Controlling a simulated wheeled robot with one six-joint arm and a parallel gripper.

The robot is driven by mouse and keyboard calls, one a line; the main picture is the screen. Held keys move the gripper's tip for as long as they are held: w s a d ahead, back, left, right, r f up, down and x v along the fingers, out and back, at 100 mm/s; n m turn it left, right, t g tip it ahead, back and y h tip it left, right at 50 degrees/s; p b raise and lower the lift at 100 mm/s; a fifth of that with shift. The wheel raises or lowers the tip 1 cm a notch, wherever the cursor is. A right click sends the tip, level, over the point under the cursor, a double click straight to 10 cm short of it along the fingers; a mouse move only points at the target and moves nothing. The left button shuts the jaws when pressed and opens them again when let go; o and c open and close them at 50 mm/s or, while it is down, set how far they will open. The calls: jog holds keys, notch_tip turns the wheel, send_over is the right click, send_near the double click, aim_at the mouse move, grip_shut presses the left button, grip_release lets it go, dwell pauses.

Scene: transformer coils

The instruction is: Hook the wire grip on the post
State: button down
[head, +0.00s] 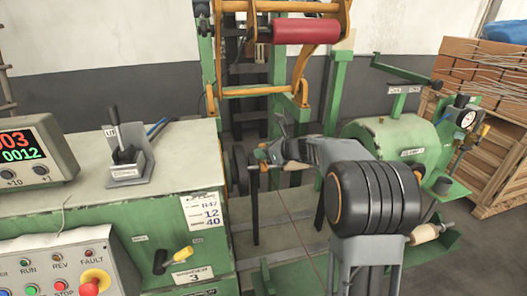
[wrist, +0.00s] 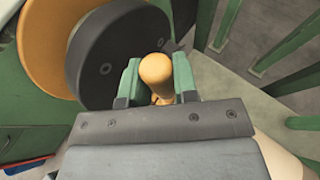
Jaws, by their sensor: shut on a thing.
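My gripper (wrist: 157,80) is shut on a tan, round-ended handle (wrist: 157,68), which stands between its two green fingers. I cannot tell whether this handle is the wire grip. I cannot make out for certain which upright is the post; a thin dark upright (head: 254,215) stands below the gripper.
A green bench (head: 150,215) with a lever box (head: 127,160) and a red-digit display (head: 30,152) is at left. A green frame with a red roller (head: 306,31) rises behind. A green drum machine (head: 385,135) and a wooden crate (head: 492,70) stand at right.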

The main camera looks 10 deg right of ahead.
jog(key=c, duration=0.8)
grip_release()
jog(key=b+v, duration=0.1)
jog(key=v, duration=1.2)
jog(key=shift+s+d+r+b, duration=0.15)
jog(key=shift+s+d+b, duration=0.1)
jog(key=shift+b, duration=0.05)
